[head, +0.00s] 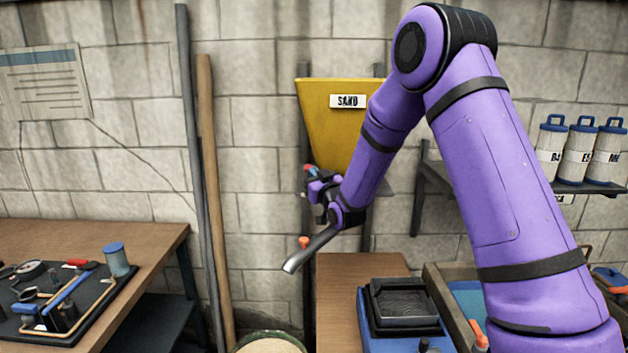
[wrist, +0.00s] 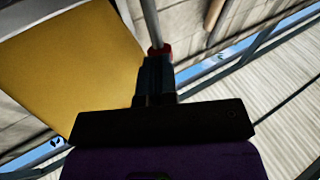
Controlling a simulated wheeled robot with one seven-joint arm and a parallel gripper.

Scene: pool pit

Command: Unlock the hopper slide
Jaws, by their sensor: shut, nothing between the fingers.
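The yellow hopper (head: 342,118), labelled SAND, hangs on the block wall in the middle of the head view. Its yellow side also fills the left of the wrist view (wrist: 65,70). My gripper (head: 311,171) is at the hopper's lower left edge, fingers shut. In the wrist view my gripper (wrist: 158,58) points up beside the hopper, with red at its tip and a grey rod (wrist: 150,22) beyond. I cannot tell whether they touch. A grey spout (head: 308,250) with an orange knob (head: 304,242) slants below my gripper. The slide and its lock are not clearly visible; my arm covers part of the hopper.
A wooden bench (head: 150,238) with a tool tray stands at the left. Two long poles (head: 212,185) lean on the wall. Below are a round tub (head: 268,342) and a blue-based box (head: 375,330). A shelf (head: 590,187) with labelled canisters is at right.

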